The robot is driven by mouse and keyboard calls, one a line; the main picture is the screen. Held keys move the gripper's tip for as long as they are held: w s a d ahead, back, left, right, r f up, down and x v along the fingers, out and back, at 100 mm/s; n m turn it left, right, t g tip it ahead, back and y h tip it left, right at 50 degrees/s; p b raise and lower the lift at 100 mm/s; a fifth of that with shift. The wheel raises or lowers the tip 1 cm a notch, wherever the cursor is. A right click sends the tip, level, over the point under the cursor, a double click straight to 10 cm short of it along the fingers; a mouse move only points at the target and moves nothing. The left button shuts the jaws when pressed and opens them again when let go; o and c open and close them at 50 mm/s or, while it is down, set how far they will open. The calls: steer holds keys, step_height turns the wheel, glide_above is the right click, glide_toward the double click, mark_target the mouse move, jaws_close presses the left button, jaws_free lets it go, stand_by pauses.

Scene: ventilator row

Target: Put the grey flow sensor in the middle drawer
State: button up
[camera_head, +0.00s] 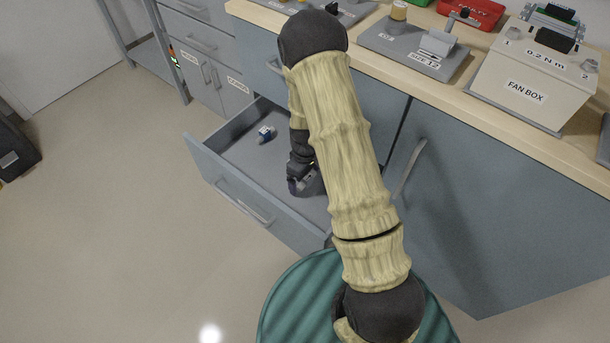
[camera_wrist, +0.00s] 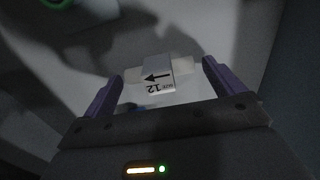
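My gripper (camera_head: 303,186) is low inside an open drawer (camera_head: 240,197) under the bench. In the wrist view, my gripper (camera_wrist: 163,72) has its two purple fingers wide apart. A pale grey piece with stub ends, a black arrow and a label reading 12 (camera_wrist: 157,76) lies just beyond and between the fingertips, with no clear contact. It looks like the flow sensor. A bit of blue shows below it. In the head view, my arm and gripper hide most of the spot beneath them. A small white and blue piece (camera_head: 265,133) lies farther back in the drawer.
The wooden bench top (camera_head: 480,105) carries a fan box (camera_head: 535,80), a grey test plate (camera_head: 415,48) and a red bin (camera_head: 470,12). A cabinet door (camera_head: 490,200) stands right of the drawer.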

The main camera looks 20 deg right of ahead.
step_height(320, 180, up, 12)
steer(key=p, duration=0.4)
steer(key=shift+r, duration=0.15)
stand_by(0.6)
steer(key=s+r+m+t, duration=0.2)
steer(key=s+r+m, duration=0.5)
steer(key=s+r, duration=0.7)
steer(key=shift+s+r+t, duration=0.25)
steer(key=shift+r+t, duration=0.05)
steer(key=shift+r, duration=0.4)
steer(key=shift+w, duration=0.1)
